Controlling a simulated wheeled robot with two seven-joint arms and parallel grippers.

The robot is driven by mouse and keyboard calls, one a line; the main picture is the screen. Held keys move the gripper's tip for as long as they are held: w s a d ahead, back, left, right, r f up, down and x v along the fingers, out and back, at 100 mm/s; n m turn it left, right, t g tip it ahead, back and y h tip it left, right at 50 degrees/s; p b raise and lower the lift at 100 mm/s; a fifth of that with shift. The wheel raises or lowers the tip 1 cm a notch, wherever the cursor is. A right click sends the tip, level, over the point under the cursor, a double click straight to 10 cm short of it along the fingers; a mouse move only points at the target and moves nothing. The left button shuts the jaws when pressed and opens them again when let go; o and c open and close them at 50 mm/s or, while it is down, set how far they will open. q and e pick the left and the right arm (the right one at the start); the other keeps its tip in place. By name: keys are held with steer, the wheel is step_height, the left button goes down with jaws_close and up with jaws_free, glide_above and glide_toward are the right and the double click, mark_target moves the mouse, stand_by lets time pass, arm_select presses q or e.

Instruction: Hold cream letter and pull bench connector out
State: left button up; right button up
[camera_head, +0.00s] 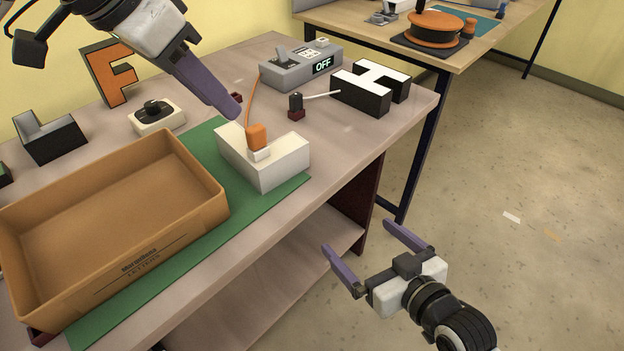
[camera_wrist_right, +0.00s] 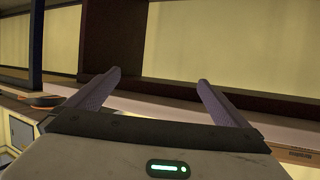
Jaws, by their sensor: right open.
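A cream letter block (camera_head: 285,165) lies on the green mat (camera_head: 210,240) near the bench's front edge. An orange connector (camera_head: 257,137) stands upright in a small white socket on its top. An orange cable runs back from the connector to a grey power box (camera_head: 300,70) reading OFF. My left gripper (camera_head: 236,110) is above and just left of the cream letter, fingers pointing down at it, apart from the connector. Its fingers overlap in this view, so its opening is hidden. My right gripper (camera_head: 357,235) is open and empty, out in front of the bench. Its two fingers also show apart in the right wrist view (camera_wrist_right: 155,85).
A cardboard box (camera_head: 200,222) stands left of the cream letter. A black-and-white letter H (camera_head: 365,95), a small dark plug (camera_head: 296,104), an orange letter F (camera_head: 108,78) and a white switch block (camera_head: 157,122) stand behind. A second table (camera_head: 350,20) is farther back.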

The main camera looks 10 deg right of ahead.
steer(key=w+r+t+y, duration=0.15)
steer(key=w+r, duration=0.25)
steer(key=r, duration=0.6)
steer(key=n+y, duration=0.3)
steer(key=y, duration=0.1)
glide_toward(285, 162)
steer(key=x, duration=0.3)
steer(key=shift+w+a+t, duration=0.2)
steer(key=shift+w+t, duration=0.05)
steer(key=shift+w, duration=0.05)
steer(key=x, duration=0.9)
steer(key=shift+w+a+f, duration=0.1)
steer(key=shift+f, duration=0.05)
steer(key=c, duration=1.2)
steer(key=o, duration=0.5)
steer(key=c, duration=0.3)
arm_select(q)
steer(key=shift+o, duration=0.5)
arm_select(e)
steer(key=shift+c, duration=0.2)
